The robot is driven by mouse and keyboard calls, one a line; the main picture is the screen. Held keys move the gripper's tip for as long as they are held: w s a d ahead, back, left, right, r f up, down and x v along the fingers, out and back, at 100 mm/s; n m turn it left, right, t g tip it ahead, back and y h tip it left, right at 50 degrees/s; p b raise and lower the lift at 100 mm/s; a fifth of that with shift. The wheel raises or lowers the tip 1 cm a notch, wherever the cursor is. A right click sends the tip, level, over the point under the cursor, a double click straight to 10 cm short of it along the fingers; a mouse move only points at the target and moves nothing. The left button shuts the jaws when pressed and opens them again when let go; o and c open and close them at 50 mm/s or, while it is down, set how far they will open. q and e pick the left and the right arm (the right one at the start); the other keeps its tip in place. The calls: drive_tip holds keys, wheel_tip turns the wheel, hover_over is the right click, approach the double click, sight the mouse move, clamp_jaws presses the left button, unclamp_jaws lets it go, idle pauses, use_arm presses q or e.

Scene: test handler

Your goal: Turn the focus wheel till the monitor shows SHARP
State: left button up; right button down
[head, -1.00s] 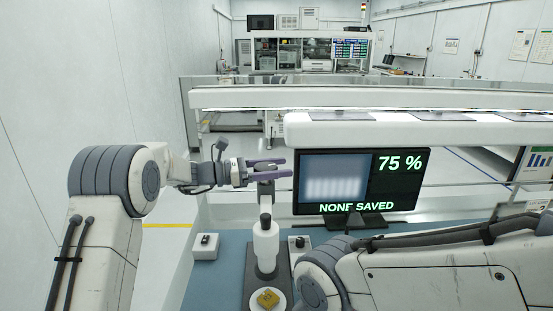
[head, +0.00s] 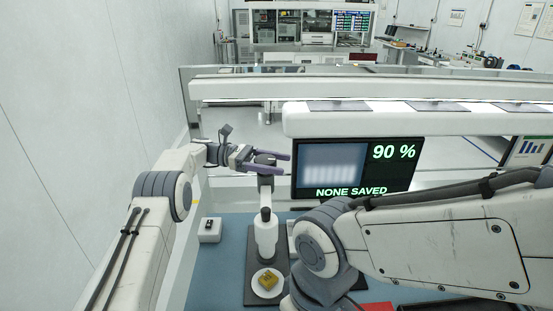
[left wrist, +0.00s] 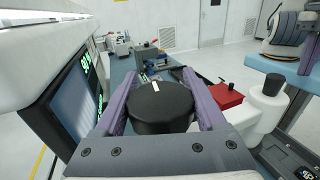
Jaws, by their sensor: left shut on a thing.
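The focus wheel (left wrist: 160,105) is a black disc with a white mark on top, seen between my purple fingers in the left wrist view. My left gripper (head: 285,163) is shut on it, at the top of the microscope (head: 265,236). The microscope has a white body and dark base; a gold chip (head: 268,281) lies on its round white stage. The monitor (head: 340,150) reads "90 %" and "NONE SAVED" beside a blurry pale pattern; it does not read SHARP. My right gripper is out of view; my right arm crosses the lower right.
A small white box with a black top (head: 209,230) stands left of the microscope on the blue bench. A red item (head: 375,307) shows at the bottom edge. A white overhead beam (head: 420,120) runs above the monitor. Bench left of the microscope is mostly clear.

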use_arm(q)
drive_tip(key=shift+s+r+m+g+y+p, duration=0.15)
drive_tip(key=shift+m+g+y+p, duration=0.2)
drive_tip(key=shift+g+p, duration=0.2)
idle(0.4)
drive_tip(key=o, duration=1.3)
drive_tip(key=s+d+r+b, duration=0.2)
drive_tip(key=d+r+b, duration=0.1)
drive_tip(key=s+d+r+b, duration=0.2)
drive_tip(key=d+r+b, duration=0.1)
drive_tip(key=r, duration=0.1)
drive_tip(key=s+d+r+b, duration=0.2)
drive_tip(key=d+r+b, duration=0.1)
drive_tip(key=r, duration=0.1)
drive_tip(key=shift+s+d, duration=0.15)
drive_tip(key=shift+d, duration=0.2)
